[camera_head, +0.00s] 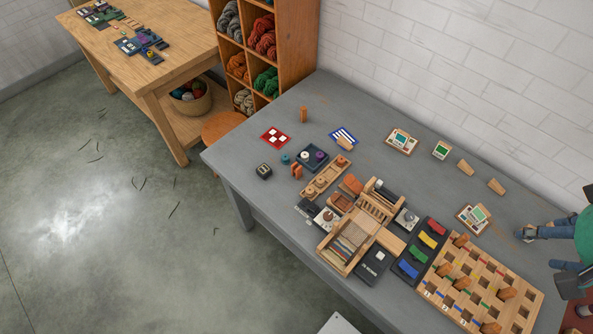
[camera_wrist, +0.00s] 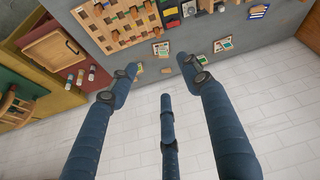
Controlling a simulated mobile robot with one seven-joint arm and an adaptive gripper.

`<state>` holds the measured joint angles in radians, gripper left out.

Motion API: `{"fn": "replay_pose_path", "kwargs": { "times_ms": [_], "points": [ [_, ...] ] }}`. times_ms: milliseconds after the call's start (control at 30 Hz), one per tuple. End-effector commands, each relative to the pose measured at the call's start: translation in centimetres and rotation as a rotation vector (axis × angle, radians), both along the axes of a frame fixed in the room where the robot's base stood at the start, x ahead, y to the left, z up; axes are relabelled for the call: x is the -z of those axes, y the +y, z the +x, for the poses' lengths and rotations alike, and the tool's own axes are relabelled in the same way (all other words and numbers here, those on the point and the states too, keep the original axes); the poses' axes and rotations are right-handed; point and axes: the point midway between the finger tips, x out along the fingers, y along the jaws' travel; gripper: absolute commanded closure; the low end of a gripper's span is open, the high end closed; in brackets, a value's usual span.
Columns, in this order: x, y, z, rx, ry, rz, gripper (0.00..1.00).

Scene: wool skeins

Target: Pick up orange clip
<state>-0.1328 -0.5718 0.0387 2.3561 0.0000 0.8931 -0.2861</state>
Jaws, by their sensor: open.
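A small orange piece (camera_head: 297,171), which looks like the orange clip, stands on the grey table (camera_head: 235,158) near its left front part. It is beside a dark tray (camera_head: 322,160) and a wooden strip with round pieces (camera_head: 325,178). It is too small to make out its shape. My gripper (camera_head: 538,249) is at the far right edge of the head view, far from the orange piece. In the wrist view my gripper (camera_wrist: 160,72) shows three blue fingers spread apart, with nothing between them. I cannot make out the clip in the wrist view.
A wooden pegboard (camera_head: 440,286), coloured blocks on a black tray (camera_head: 422,248) and a small loom (camera_head: 345,245) crowd the front right. A wool shelf (camera_head: 296,40) is behind.

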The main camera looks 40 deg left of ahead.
Motion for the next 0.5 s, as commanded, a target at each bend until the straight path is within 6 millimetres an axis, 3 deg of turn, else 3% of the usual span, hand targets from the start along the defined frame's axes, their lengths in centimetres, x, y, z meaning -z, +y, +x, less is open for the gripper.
{"fn": "replay_pose_path", "kwargs": {
  "times_ms": [500],
  "points": [
    [1.4,11.9,9.9,-0.634,0.064,-0.186,0.52]
  ]
}}
